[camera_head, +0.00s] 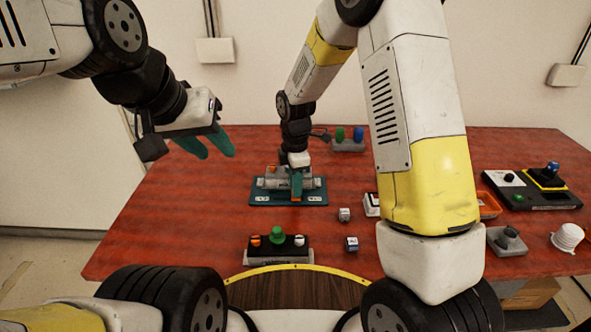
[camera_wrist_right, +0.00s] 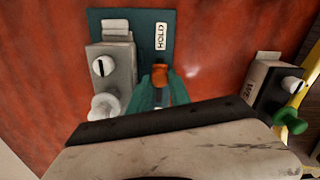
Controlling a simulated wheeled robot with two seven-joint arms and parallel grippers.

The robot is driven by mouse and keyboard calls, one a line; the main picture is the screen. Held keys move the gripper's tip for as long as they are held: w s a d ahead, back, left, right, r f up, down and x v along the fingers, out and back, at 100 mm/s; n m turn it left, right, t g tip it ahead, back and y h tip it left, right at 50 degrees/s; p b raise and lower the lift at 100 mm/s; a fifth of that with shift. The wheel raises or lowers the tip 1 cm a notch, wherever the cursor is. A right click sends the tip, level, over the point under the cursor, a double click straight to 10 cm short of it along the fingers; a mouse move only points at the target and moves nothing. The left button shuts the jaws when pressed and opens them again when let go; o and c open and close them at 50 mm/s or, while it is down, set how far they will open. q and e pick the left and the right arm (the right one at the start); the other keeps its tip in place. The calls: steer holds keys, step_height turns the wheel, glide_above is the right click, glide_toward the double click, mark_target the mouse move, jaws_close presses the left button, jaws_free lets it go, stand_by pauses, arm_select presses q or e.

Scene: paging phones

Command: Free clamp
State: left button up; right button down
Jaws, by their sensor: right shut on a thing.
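A teal base plate (camera_head: 262,199) carries a grey clamp-like device (camera_head: 312,184) near the middle of the table. In the right wrist view the plate (camera_wrist_right: 137,22) has a "HOLD" label (camera_wrist_right: 161,36) and the grey body (camera_wrist_right: 118,65) stands at its left. My right gripper (camera_head: 296,192) reaches down at the plate. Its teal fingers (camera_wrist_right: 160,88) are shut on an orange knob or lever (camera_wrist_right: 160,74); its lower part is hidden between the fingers. My left gripper (camera_head: 217,150) hangs empty above the table's left side, its teal fingers apart.
A box with a green knob (camera_head: 277,236) stands in front of the plate. Small cubes (camera_head: 344,214) lie to the right. A grey block with green and blue knobs (camera_head: 348,144) stands behind. A joystick panel (camera_head: 533,187) is at far right. The table's left side (camera_head: 180,220) is clear.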

steer(key=shift+a, duration=0.1)
stand_by(0.5)
steer(key=shift+a+r, duration=0.1)
steer(key=shift+a, duration=2.25)
steer(key=c, duration=1.5)
jaws_free()
steer(key=shift+a, duration=0.1)
step_height(320, 180, up, 8)
steer(key=shift+f, duration=0.1)
